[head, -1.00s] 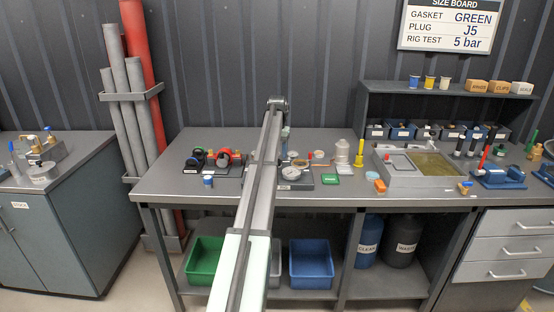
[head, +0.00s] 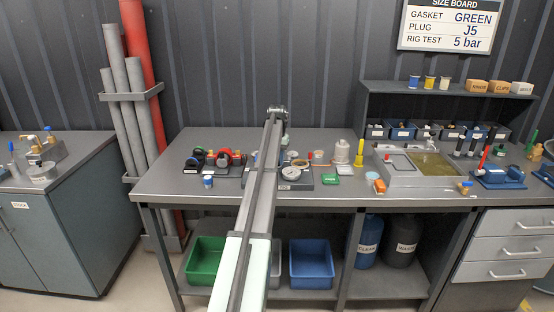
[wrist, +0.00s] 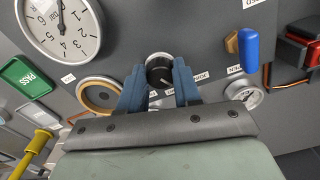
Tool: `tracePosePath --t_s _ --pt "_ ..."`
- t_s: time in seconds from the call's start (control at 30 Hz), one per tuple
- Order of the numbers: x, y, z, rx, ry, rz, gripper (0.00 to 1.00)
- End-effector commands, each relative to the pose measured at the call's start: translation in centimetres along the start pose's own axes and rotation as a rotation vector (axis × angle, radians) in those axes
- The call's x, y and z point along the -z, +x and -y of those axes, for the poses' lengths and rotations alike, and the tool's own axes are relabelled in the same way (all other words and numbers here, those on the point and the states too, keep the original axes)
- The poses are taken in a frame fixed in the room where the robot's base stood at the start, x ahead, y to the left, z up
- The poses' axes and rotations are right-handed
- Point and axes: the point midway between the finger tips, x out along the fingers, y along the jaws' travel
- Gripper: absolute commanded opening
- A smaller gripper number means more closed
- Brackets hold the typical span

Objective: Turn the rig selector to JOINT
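The rig selector is a black round knob (wrist: 159,70) with a pale pointer line, on the grey rig panel in the wrist view. My gripper (wrist: 159,74) has its two blue fingers apart, one on each side of the knob. Whether the fingers touch the knob is hard to tell. Small white labels lie around the knob, partly hidden by the fingers; one to the right (wrist: 202,76) is upside down and hard to read. In the head view my arm hides the selector, and the gripper's fingers cannot be made out.
A green PASS block (wrist: 27,76) and yellow item (wrist: 38,145) lie left. The size board (head: 448,25) hangs behind.

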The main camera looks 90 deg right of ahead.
Motion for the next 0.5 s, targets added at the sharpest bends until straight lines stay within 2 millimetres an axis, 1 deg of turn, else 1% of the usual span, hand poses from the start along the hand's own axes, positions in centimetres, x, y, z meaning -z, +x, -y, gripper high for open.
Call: tracePosePath --t_s 0.03,0.27,0.3,0.37,0.5 --pt "0.0 -0.01 -0.01 0.0 0.0 0.0 0.26" --pt "0.0 -0.01 -0.01 0.0 0.0 0.0 0.04" --pt "0.0 -0.01 -0.01 0.0 0.0 0.0 0.02" --pt "0.01 -0.01 -0.02 0.0 -0.005 0.0 0.02" --pt "0.02 -0.02 -0.04 0.0 -0.067 0.0 0.02"
